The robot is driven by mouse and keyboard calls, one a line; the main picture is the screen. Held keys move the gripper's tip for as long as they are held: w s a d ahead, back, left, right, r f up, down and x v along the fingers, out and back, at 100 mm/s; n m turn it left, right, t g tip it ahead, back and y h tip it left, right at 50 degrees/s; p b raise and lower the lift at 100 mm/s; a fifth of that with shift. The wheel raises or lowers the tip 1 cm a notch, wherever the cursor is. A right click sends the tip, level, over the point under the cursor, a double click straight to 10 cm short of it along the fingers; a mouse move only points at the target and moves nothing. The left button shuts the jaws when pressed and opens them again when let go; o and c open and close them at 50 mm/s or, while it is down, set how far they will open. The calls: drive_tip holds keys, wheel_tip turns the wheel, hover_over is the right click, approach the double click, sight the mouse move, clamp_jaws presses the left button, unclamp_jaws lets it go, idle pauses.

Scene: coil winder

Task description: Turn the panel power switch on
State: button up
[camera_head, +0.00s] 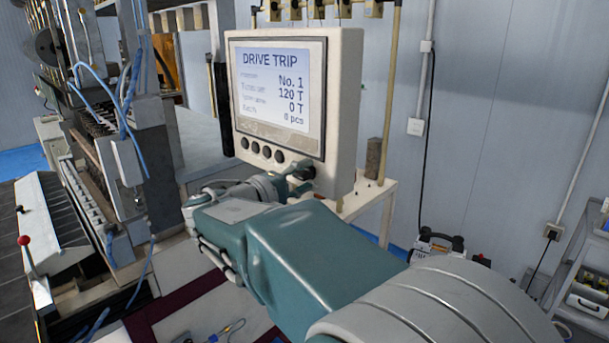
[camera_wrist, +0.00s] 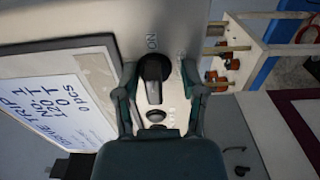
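The control panel (camera_head: 345,100) is a beige box with a lit screen (camera_head: 278,90) reading "DRIVE TRIP". In the wrist view, its power switch (camera_wrist: 154,72) is a black rotary knob with a grey grip, beside the label "ON" (camera_wrist: 152,41). My gripper (camera_wrist: 159,75) is open, with one finger on each side of the knob. A gap shows between the right finger and the knob; whether the left finger touches it I cannot tell. In the head view my gripper (camera_head: 298,178) is at the panel's lower right corner and mostly hides the switch.
Several dark round buttons (camera_head: 262,150) sit below the screen. Another small dark knob (camera_wrist: 156,116) lies close to my gripper in the wrist view. The winder machine (camera_head: 110,130) with blue hoses stands at left. A grey shelf cart (camera_head: 588,265) stands at right.

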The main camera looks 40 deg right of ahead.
drive_tip(key=shift+a+r, duration=0.1)
drive_tip(key=shift+a, duration=0.05)
drive_tip(key=a, duration=1.2)
drive_tip(key=shift+s, duration=0.45)
drive_tip(key=shift+d, duration=0.1)
drive_tip(key=s+a+f+y, duration=0.1)
drive_tip(key=s+f+y, duration=0.8)
drive_tip(key=f, duration=0.2)
drive_tip(key=s+a+f+t+y, duration=0.4)
drive_tip(key=a+f+y, duration=0.2)
drive_tip(key=a+y, duration=0.3)
drive_tip(key=shift+a+m, duration=0.4)
drive_tip(key=shift+a, duration=0.75)
